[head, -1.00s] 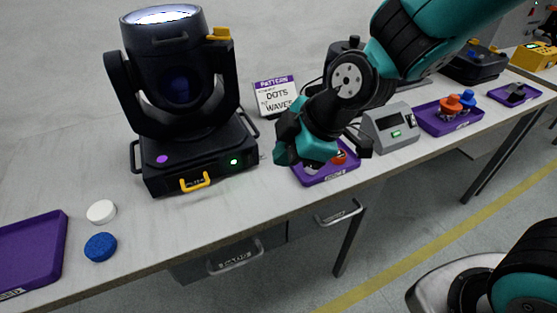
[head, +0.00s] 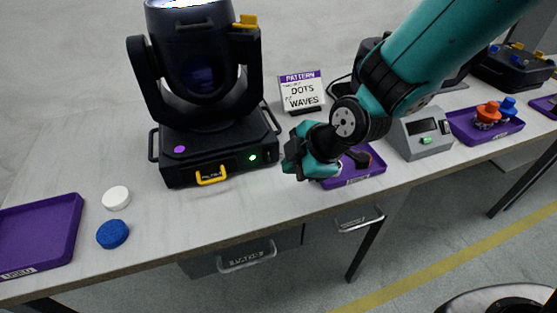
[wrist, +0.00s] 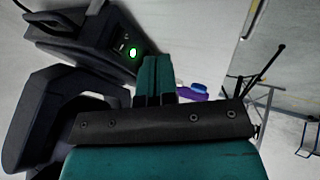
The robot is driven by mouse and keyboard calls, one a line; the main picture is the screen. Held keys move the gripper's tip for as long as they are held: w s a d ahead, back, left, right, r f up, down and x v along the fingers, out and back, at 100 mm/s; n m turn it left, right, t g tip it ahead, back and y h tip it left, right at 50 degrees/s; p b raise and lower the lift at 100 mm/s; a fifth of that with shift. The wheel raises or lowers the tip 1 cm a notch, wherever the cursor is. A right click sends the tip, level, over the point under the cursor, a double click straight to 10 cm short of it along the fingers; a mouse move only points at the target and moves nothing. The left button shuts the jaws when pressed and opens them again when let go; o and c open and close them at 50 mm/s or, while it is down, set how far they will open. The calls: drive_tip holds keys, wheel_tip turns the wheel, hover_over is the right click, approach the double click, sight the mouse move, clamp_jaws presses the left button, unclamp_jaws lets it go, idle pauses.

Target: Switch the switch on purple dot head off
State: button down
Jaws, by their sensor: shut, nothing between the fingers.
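The black moving head light with the purple dot (head: 205,148) stands on the bench left of centre in the head view. The purple dot is on the left of its base front, a yellow handle is in the middle, and a green light (head: 252,157) glows on the right. The base also shows in the wrist view (wrist: 85,40), with the green light (wrist: 133,52) lit beside a small dark panel. The switch itself is too small to make out. My gripper (head: 290,162) is shut and empty, to the right of the base and apart from it. Its fingers also show in the wrist view (wrist: 157,75).
White (head: 116,198) and blue (head: 112,234) discs lie at the left, beside another purple tray (head: 40,235).

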sight(268, 156)
drive_tip(key=x, duration=0.4)
drive_tip(key=w, duration=0.2)
drive_tip(key=w+a, duration=0.1)
drive_tip(key=shift+f+p, duration=0.35)
drive_tip(key=shift+p, duration=0.05)
drive_tip(key=shift+w+a+f, duration=0.1)
drive_tip(key=shift+w+a, duration=0.05)
drive_tip(key=shift+w, duration=0.35)
drive_tip(key=shift+w+f+b, duration=0.15)
drive_tip(key=shift+f+b, duration=0.25)
drive_tip(key=shift+b, duration=0.6)
drive_tip(key=shift+r+t+p, duration=0.3)
drive_tip(key=shift+r, duration=0.15)
